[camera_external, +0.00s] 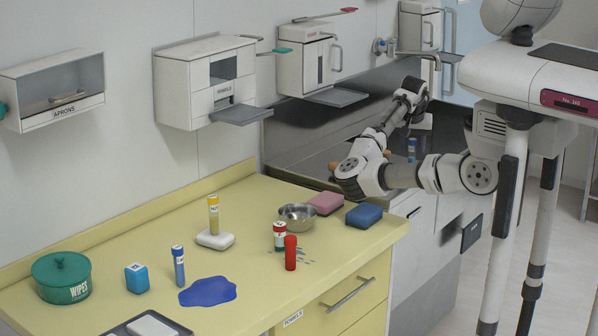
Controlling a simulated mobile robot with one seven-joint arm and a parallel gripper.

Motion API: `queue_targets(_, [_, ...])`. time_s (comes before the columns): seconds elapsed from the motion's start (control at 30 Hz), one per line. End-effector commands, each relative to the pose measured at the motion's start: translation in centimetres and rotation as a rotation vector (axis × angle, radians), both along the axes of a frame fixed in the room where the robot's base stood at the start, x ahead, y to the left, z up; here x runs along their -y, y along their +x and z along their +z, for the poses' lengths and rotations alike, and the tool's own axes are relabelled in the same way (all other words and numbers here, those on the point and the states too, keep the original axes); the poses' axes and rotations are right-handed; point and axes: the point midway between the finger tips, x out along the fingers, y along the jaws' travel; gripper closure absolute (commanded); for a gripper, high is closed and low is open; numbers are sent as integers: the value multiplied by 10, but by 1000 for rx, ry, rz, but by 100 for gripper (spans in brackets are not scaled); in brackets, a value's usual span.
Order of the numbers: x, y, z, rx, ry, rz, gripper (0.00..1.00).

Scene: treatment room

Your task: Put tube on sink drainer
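Several tubes are in view. A yellow-capped tube (213,213) stands upright on a white block (215,239). A blue tube (178,266) stands on the yellow counter. Another small blue tube-like item (411,149) shows upright over the sink drainer area (345,125). My gripper (420,122) is small and dark, pointing down just above that blue item. I cannot tell whether they touch or whether the fingers are open. My forearm hides part of the drainer.
A blue puddle (208,291), blue box (137,278) and green wipes tub (62,277) are nearer the front.

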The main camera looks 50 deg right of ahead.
Motion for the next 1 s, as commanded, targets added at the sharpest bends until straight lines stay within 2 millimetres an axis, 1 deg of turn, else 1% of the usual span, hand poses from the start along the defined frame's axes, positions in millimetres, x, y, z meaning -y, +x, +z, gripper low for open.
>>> queue_targets(0.17, [0, 0, 0, 0, 0, 0, 55])
queue_targets(0.33, [-3, -1, 9, 1, -1, 1, 55])
queue_targets(0.47, [-10, -5, 30, 4, -3, 0, 55])
queue_targets(0.7, [-28, -14, 79, 3, -2, -1, 55])
queue_targets(0.8, [-34, -17, 95, 2, -1, -1, 55])
queue_targets(0.9, [-38, -19, 106, 2, -1, -1, 55])
queue_targets(1.0, [-40, -20, 112, 1, -2, -1, 55])
